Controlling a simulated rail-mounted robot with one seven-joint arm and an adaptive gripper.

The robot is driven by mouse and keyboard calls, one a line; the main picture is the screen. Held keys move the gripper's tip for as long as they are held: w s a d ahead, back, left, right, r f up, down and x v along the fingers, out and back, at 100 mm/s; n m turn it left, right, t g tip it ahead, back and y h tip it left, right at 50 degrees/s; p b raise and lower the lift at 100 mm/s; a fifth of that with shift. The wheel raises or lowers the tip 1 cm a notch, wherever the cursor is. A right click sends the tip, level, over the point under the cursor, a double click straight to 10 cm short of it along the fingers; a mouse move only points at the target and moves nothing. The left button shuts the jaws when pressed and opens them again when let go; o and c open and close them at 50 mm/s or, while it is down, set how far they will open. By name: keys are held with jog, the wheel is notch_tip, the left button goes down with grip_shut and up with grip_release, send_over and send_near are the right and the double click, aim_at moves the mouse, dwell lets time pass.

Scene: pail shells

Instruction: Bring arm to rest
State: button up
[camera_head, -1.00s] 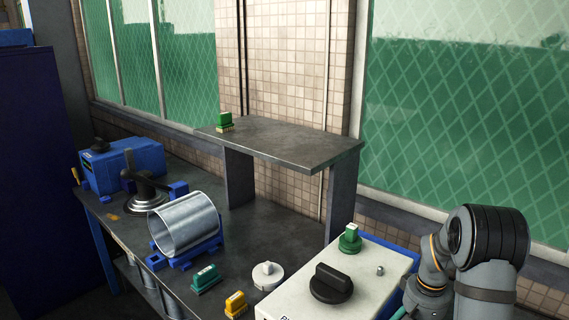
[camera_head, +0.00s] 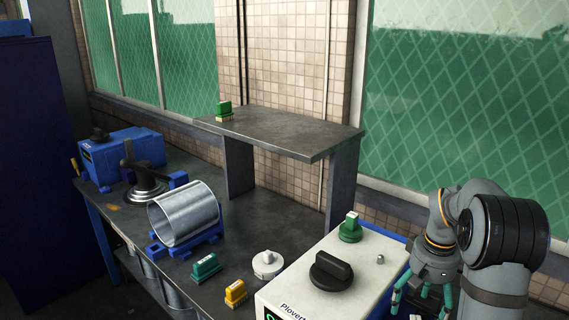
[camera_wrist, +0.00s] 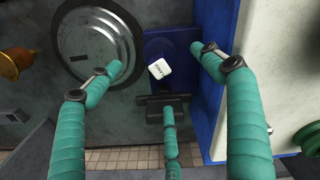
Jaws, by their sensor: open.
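My gripper (camera_head: 422,302) has teal fingers and shows at the lower right of the head view, beside the white-and-blue box (camera_head: 322,270). In the wrist view my gripper (camera_wrist: 160,76) has its fingers spread, with nothing held between them. Below the fingers in that view are a blue block with a white label (camera_wrist: 159,68) and a round metal disc (camera_wrist: 97,42); they look apart from the fingers. My arm is folded at the right of the head view.
A metal pail shell (camera_head: 186,216) lies in a blue cradle on the bench. Green (camera_head: 206,267), yellow (camera_head: 235,293) and white (camera_head: 267,263) small pieces stand nearby. A raised shelf (camera_head: 285,133) carries a green piece (camera_head: 223,110). A blue machine (camera_head: 122,155) stands far left.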

notch_tip(320, 180, up, 2)
jog(key=shift+w+r, duration=0.1)
jog(key=shift+r, duration=0.2)
jog(key=f, duration=1.1)
jog(key=shift+s+f, duration=0.15)
jog(key=shift+s, duration=0.1)
notch_tip(320, 180, up, 10)
jog(key=p, duration=0.9)
jog(key=shift+w+f+p, duration=0.1)
jog(key=shift+p, duration=0.3)
